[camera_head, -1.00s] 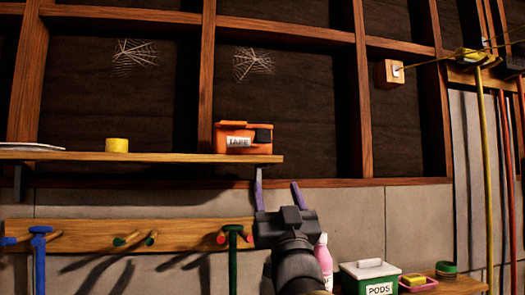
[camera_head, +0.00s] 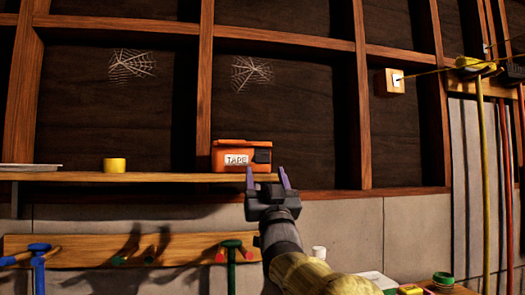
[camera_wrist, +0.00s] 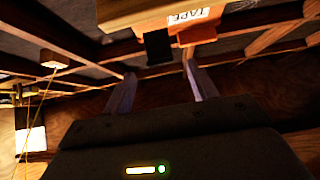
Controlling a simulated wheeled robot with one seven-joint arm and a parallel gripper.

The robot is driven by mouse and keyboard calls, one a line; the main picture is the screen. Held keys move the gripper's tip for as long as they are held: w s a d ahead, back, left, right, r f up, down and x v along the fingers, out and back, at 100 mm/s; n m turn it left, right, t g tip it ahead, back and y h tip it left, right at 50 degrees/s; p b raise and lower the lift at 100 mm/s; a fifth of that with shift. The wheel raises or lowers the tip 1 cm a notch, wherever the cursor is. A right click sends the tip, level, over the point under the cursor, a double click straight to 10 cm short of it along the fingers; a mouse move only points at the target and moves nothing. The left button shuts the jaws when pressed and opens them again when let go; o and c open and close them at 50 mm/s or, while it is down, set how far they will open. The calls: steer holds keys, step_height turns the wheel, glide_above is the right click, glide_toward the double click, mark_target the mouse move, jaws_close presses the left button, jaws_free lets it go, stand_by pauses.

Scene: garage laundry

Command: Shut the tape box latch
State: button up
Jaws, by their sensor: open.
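The orange tape box (camera_head: 228,165) with a white "TAPE" label sits near the right end of the wooden shelf. A black latch (camera_head: 262,156) is on the right part of its front. In the wrist view the box (camera_wrist: 200,35) is at the top, cut off by the frame, and the black latch (camera_wrist: 158,47) shows near my fingertips. I cannot tell how far the latch stands from the box. My gripper (camera_head: 267,177) is open and empty, its purple fingers pointing up just in front of the shelf's right end, below the latch. Its fingers also show in the wrist view (camera_wrist: 160,76).
The shelf (camera_head: 170,177) also holds a yellow roll (camera_head: 114,165) and a white plate-like item (camera_head: 30,167). Below is a peg rail (camera_head: 180,248) with hanging tools. A yellow cord (camera_head: 440,64) runs at the right. The space right of the shelf end is clear.

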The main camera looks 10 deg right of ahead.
mark_target(263, 163)
steer(key=p+x, duration=0.2)
steer(key=x, duration=0.3)
steer(key=shift+w+r+p, duration=0.25)
steer(key=shift+p, duration=0.1)
steer(key=c, duration=1)
